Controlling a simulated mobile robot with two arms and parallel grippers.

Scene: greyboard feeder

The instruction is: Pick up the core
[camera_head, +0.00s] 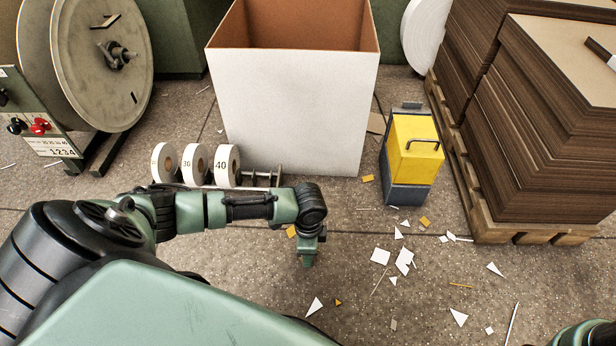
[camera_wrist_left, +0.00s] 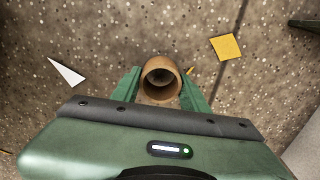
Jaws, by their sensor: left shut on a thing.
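The core (camera_wrist_left: 160,79) is a short, hollow brown cardboard tube, seen end-on in the left wrist view. The green fingers of my left gripper (camera_wrist_left: 160,88) are shut on it, one on each side. In the head view my left gripper (camera_head: 308,260) points down over the speckled floor, in front of the white box. I cannot make out the core in the head view; the wrist and fingers seem to hide it. My right gripper is not in view; only a bit of my right arm shows at the bottom right corner.
A large open white box (camera_head: 295,115) stands behind. Rolls of white tape (camera_head: 221,166) sit on a low rack left of it. A yellow-and-grey toolbox (camera_head: 413,150) and a pallet (camera_head: 478,218) of brown board stand right. Paper scraps (camera_head: 404,260) litter the floor.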

